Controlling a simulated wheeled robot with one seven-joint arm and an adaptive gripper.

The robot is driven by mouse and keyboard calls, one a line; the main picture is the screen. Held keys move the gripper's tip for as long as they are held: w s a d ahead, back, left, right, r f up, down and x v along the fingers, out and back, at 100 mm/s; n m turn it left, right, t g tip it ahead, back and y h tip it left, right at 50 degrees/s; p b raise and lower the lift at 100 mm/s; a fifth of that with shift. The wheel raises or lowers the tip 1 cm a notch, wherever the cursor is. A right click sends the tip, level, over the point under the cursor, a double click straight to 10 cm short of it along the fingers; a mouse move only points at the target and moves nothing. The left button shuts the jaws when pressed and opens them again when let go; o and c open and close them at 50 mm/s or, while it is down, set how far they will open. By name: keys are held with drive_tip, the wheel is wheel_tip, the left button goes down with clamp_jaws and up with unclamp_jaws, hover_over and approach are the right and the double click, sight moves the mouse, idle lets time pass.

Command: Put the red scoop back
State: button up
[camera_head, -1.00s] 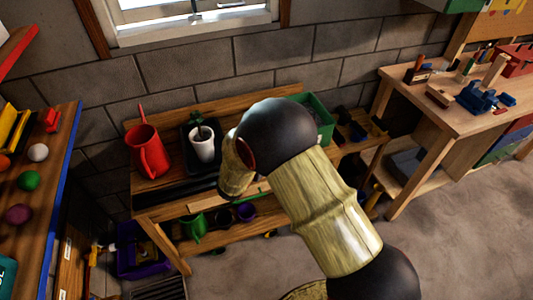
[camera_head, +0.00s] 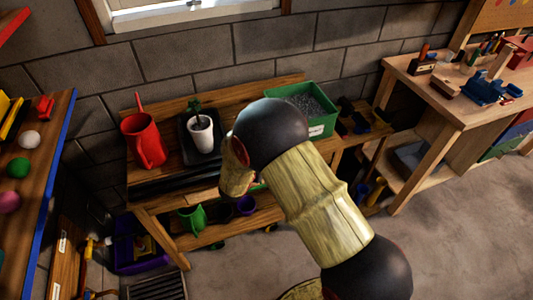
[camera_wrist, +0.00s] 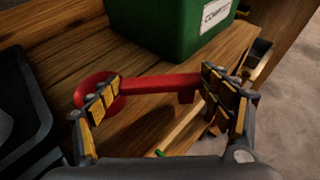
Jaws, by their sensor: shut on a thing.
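In the wrist view the red scoop (camera_wrist: 158,84) lies crosswise between the fingers of my gripper (camera_wrist: 165,92), its rounded end at the left finger and its other end past the right finger. My gripper is shut on it, low over the wooden potting bench (camera_wrist: 75,55). I cannot tell whether the scoop touches the bench top. A green compost bin (camera_wrist: 165,25) stands just beyond it. In the head view my arm hides the gripper and the scoop; the green bin (camera_head: 318,125) shows right of the arm on the bench (camera_head: 268,88).
A red watering can (camera_head: 145,140) and a white plant pot (camera_head: 201,135) on a dark tray stand on the bench's left. Green and purple pots (camera_head: 192,219) sit on the lower shelf. A workbench (camera_head: 450,95) is at right, shelving (camera_head: 45,165) at left. Concrete floor is clear at right.

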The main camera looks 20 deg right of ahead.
drive_tip(key=shift+f, duration=0.15)
idle(0.3)
drive_tip(key=o, duration=1.3)
drive_tip(key=shift+c, duration=0.2)
drive_tip(key=shift+o, duration=0.3)
drive_tip(key=shift+a, duration=0.1)
drive_tip(key=v, duration=1.1)
drive_tip(key=shift+s+a, duration=0.2)
drive_tip(key=shift+s, duration=0.15)
